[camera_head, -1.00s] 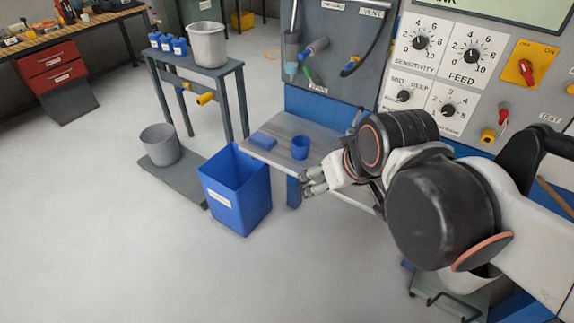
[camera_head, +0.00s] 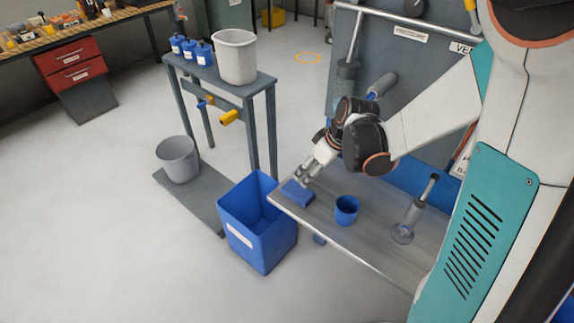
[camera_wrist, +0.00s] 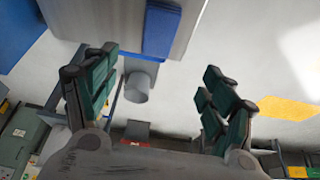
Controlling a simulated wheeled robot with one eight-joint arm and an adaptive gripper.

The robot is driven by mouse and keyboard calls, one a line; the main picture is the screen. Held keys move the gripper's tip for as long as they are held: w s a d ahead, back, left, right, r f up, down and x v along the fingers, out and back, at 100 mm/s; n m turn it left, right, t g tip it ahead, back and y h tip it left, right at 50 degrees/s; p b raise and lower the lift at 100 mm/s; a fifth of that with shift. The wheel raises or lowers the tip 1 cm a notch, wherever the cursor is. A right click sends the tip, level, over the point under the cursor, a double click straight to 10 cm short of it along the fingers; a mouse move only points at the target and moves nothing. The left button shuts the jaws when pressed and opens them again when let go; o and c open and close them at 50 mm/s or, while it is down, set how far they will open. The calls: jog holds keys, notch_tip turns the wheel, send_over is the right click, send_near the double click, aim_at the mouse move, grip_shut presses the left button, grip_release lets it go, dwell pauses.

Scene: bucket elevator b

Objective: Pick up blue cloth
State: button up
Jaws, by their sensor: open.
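The blue cloth (camera_head: 298,194) lies folded flat on the grey shelf (camera_head: 340,238), near its left end. In the wrist view the cloth (camera_wrist: 161,30) shows at the top, on the shelf's edge, beyond and between the finger directions. My gripper (camera_head: 307,176) is just above and behind the cloth in the head view, fingers pointing down and left. In the wrist view my gripper (camera_wrist: 160,95) is open, with its two green-padded fingers wide apart and nothing between them. I cannot tell if a fingertip touches the cloth.
A blue cup (camera_head: 346,210) stands right of the cloth, and a clear-based upright tool (camera_head: 403,233) farther right. A blue bin (camera_head: 262,240) stands on the floor left of the shelf. A side table (camera_head: 222,83) holds a grey bucket (camera_head: 236,56) and blue containers (camera_head: 190,48).

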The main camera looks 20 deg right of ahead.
jog(key=f, duration=0.2)
jog(key=b, duration=0.3)
send_over(299, 190)
jog(key=s, duration=0.2)
jog(key=f, duration=0.7)
jog(key=shift+w+d+f, duration=0.1)
jog(key=shift+d+f, duration=0.05)
jog(key=shift+d, duration=0.25)
jog(key=shift+b+x, duration=1.2)
jog(key=shift+x, duration=1.45)
jog(key=shift+d, duration=0.25)
jog(key=shift+c, duration=0.3)
jog(key=c, duration=1.1)
